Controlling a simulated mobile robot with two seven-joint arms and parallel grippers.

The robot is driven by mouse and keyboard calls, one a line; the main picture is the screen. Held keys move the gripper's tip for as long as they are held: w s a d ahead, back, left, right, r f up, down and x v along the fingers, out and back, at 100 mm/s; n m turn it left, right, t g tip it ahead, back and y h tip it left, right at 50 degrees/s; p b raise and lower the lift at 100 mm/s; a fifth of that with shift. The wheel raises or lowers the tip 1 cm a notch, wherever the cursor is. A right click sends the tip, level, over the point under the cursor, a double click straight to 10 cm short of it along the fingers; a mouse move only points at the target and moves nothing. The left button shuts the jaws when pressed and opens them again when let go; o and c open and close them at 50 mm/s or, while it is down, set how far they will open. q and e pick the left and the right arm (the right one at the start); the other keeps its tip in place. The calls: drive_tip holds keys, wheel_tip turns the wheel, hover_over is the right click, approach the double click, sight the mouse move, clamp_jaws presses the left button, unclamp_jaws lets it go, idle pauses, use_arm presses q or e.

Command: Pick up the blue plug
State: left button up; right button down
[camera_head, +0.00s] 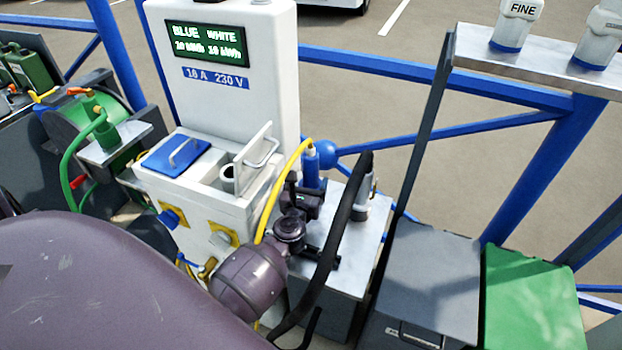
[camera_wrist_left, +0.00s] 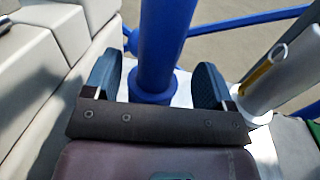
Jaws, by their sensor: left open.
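The blue plug (camera_head: 312,168) stands upright on a metal-topped box beside the white power pedestal, with a yellow cable at its top. In the left wrist view the blue plug (camera_wrist_left: 162,45) stands between the two dark fingers of my left gripper (camera_wrist_left: 156,84). The fingers are open, one on each side of it, with visible gaps. In the head view my left gripper (camera_head: 310,190) is low at the plug, partly hidden by its own wrist. My right gripper is not in view.
A pale plug (camera_head: 362,200) with a thick black cable (camera_head: 335,245) stands just right of the blue plug. The white pedestal (camera_head: 225,100), with a blue-lidded socket (camera_head: 176,156), is close on the left. Blue railing (camera_head: 440,80) runs behind. A grey box (camera_head: 425,280) and green box (camera_head: 530,300) stand right.

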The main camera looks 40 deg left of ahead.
sight(309, 179)
use_arm(q)
drive_tip(key=x, duration=0.2)
drive_tip(key=shift+w+a+f, duration=0.2)
drive_tip(key=shift+w, duration=0.05)
drive_tip(key=shift+w+a, duration=0.1)
drive_tip(key=shift+w, duration=0.25)
drive_tip(key=shift+w+a, duration=0.1)
drive_tip(key=shift+r, duration=0.1)
drive_tip(key=c, duration=1.2)
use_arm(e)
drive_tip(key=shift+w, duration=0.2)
use_arm(q)
drive_tip(key=shift+r, duration=0.1)
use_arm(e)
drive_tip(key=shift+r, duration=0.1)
